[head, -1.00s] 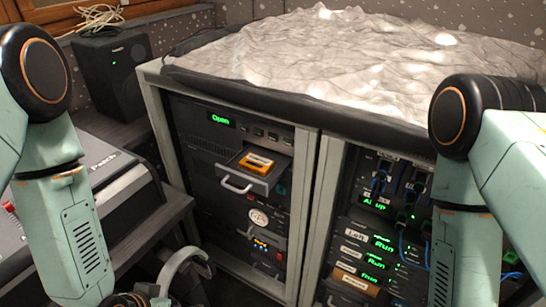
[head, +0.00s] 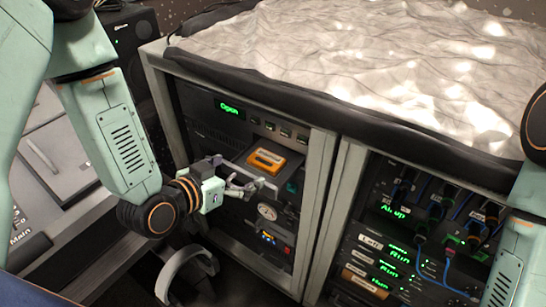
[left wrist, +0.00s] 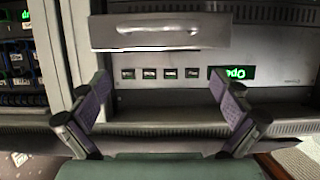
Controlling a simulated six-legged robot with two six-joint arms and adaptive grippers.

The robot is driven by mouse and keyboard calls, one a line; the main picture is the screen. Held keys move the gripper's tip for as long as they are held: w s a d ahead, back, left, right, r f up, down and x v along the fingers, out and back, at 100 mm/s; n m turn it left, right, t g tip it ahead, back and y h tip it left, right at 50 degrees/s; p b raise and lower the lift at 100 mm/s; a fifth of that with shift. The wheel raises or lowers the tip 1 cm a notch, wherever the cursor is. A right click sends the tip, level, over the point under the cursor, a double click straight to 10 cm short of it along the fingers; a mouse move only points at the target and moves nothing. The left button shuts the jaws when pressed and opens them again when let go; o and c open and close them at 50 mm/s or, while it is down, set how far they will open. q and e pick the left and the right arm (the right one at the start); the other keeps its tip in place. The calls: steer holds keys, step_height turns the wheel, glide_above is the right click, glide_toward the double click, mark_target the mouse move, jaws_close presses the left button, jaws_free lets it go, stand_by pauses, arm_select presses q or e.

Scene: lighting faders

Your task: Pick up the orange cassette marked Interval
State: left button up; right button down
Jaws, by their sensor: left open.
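The orange cassette (head: 266,159) lies in an open drawer (head: 247,166) in the left rack, in the head view. Its label is too small to read. My left gripper (head: 247,188) is open and empty, just left of and below the cassette, by the drawer's front handle. In the left wrist view, the two fingers (left wrist: 160,108) are spread wide. The drawer's front with its handle (left wrist: 160,30) is beyond them at the top, and I do not see the cassette there. My right gripper is out of view.
The lit "Open" display (head: 229,107) and a row of buttons (head: 270,127) are above the drawer. Rack posts (head: 318,205) stand to the right, with a cabled rack beyond. A crumpled silvery cover (head: 380,60) lies on top. Headphones (head: 180,262) are below my left arm.

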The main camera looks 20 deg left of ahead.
mark_target(266, 159)
arm_select(q)
steer(key=shift+w+d+f, duration=0.2)
steer(key=shift+w+d, duration=0.1)
steer(key=x, duration=0.3)
steer(key=b+x, duration=0.1)
steer(key=shift+w+a+f, duration=0.25)
steer(key=shift+w, duration=0.05)
steer(key=shift+w+d, duration=0.3)
steer(key=b+x, duration=0.1)
steer(key=x, duration=0.4)
steer(key=shift+a+f, duration=0.1)
steer(key=shift+s+r, duration=0.25)
steer(key=shift+s, duration=0.05)
steer(key=shift+c, duration=0.4)
steer(key=shift+w+f, duration=0.15)
steer(key=shift+w, duration=0.1)
steer(key=c, duration=0.4)
steer(key=shift+s, duration=0.15)
steer(key=c, duration=0.5)
steer(key=shift+c, duration=0.6)
